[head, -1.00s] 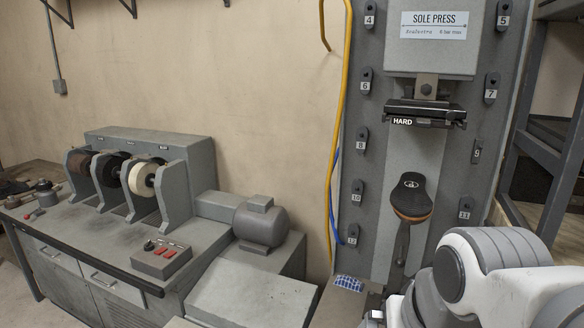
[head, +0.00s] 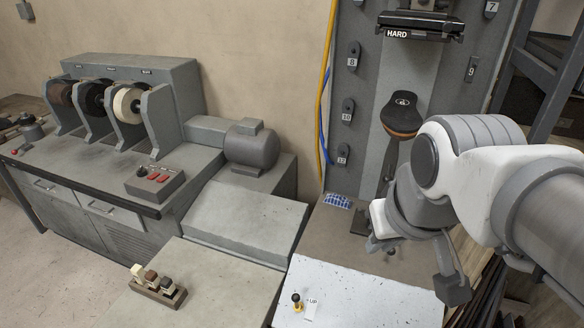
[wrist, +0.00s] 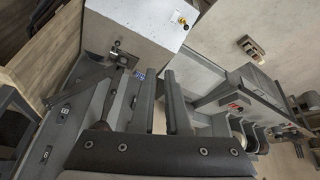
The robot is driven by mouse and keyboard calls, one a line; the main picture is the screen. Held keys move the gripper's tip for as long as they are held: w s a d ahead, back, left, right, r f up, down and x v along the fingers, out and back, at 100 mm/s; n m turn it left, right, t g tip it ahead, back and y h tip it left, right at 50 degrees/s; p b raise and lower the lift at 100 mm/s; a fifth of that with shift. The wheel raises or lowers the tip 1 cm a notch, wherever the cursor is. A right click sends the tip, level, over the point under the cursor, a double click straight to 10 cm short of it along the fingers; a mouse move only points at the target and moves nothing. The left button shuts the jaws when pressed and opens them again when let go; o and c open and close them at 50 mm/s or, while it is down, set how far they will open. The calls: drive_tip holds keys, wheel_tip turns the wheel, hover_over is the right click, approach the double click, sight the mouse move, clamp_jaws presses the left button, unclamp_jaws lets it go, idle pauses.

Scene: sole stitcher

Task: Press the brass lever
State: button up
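A small lever with a black knob and a brass-yellow base (head: 296,301) stands on a speckled white panel (head: 350,298) at the bottom of the head view, beside a small "UP" tag (head: 311,308). The lever also shows small at the top of the wrist view (wrist: 183,21), well beyond my fingers. My gripper (wrist: 161,74) shows two dark fingers a narrow gap apart, with nothing seen held between them. In the head view my arm is at the right, and its end hangs above and to the right of the lever, apart from it.
The sole press (head: 368,90) stands behind, with a dark sole-shaped form (head: 402,112) on its post. A bench (head: 60,190) with brush wheels and a red-button box (head: 155,185) is at the left. A small block rack (head: 158,287) stands left of the panel. A blue patterned item (head: 338,201) lies behind it.

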drive_tip(key=w+f+n, duration=0.1)
drive_tip(key=w, duration=0.2)
drive_tip(key=w+f+n+g+b, duration=0.1)
drive_tip(key=w, duration=0.2)
drive_tip(key=w+a+f+n+g, duration=0.1)
drive_tip(key=w, duration=0.2)
drive_tip(key=shift+w+f+b, duration=0.25)
drive_tip(key=shift+w+b, duration=0.05)
drive_tip(key=shift+b, duration=0.1)
clamp_jaws()
drive_tip(key=w+a+f+n+g+b, duration=0.1)
drive_tip(key=w+f+n+g, duration=0.1)
drive_tip(key=w+f, duration=0.4)
drive_tip(key=w+a+f+n+g+y+b, duration=0.1)
drive_tip(key=w+f, duration=0.5)
drive_tip(key=f, duration=0.7)
drive_tip(key=w+a+f+n+g+y+b, duration=0.1)
drive_tip(key=w+f+n, duration=0.4)
drive_tip(key=f, duration=0.5)
drive_tip(key=shift+w+a+f+g+b, duration=0.3)
drive_tip(key=shift+w+a+g+b, duration=0.2)
drive_tip(key=shift+g+b, duration=0.35)
drive_tip(key=shift+f, duration=0.15)
